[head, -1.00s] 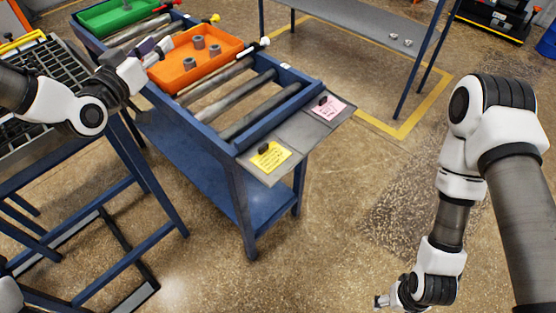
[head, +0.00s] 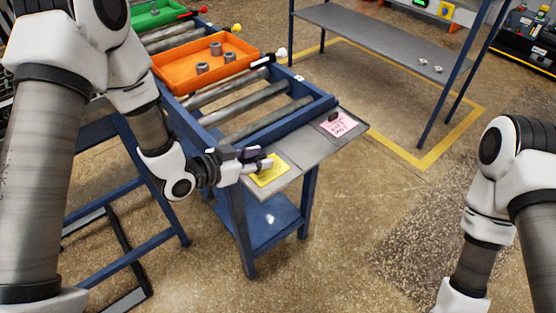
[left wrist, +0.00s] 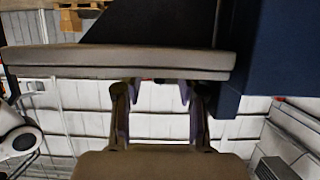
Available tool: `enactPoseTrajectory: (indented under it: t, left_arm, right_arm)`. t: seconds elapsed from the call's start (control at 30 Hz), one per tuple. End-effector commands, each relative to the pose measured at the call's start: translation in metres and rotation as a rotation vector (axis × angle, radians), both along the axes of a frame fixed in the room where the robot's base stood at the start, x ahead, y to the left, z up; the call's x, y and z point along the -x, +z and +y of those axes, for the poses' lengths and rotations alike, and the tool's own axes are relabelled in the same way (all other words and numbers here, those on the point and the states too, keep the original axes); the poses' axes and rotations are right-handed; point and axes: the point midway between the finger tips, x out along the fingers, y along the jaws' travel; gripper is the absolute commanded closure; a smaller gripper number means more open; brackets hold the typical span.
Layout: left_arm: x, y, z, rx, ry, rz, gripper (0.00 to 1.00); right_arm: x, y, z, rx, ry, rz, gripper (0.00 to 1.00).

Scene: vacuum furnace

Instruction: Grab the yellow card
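The yellow card (head: 268,174) lies on the grey side shelf (head: 299,158) at the near end of the blue roller table. My left gripper (head: 262,159) is at the card's upper left edge in the head view and covers part of it. Its fingers (left wrist: 157,88) are apart in the left wrist view, with a gap between them, close to the shelf's edge (left wrist: 120,60). I see no card between them; the card does not show in that view. Whether the fingers touch the card cannot be told. My right gripper is out of view.
A pink card (head: 339,124) with a black clip lies farther along the shelf. An orange tray (head: 206,64) with several grey parts stands on the rollers, and a green tray (head: 155,14) is behind it. A grey rack (head: 385,42) stands at the back.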

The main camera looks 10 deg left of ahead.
Motion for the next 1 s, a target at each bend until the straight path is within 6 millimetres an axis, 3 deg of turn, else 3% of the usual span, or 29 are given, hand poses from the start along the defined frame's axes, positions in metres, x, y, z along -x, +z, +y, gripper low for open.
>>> enactPoseTrajectory:
  t: [0.2, 0.3, 0.33, 0.77, 1.0]
  left_arm:
    - [0.001, -0.001, 0.0, -0.001, 0.0, 0.002, 0.6]
    - [0.001, -0.001, 0.0, -0.001, 0.0, 0.001, 0.96]
    - [0.001, -0.001, 0.0, -0.001, 0.0, 0.001, 1.0]
    - [0.001, 0.0, 0.0, -0.002, -0.001, 0.003, 1.0]
    - [0.0, 0.021, 0.0, -0.001, -0.001, -0.003, 1.0]
  right_arm:
    - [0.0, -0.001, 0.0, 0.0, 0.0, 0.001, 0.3]
    - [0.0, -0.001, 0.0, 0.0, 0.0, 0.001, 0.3]
    - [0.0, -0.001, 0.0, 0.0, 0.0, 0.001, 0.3]
    - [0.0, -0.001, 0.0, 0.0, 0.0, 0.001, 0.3]
    - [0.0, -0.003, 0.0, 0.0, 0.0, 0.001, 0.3]
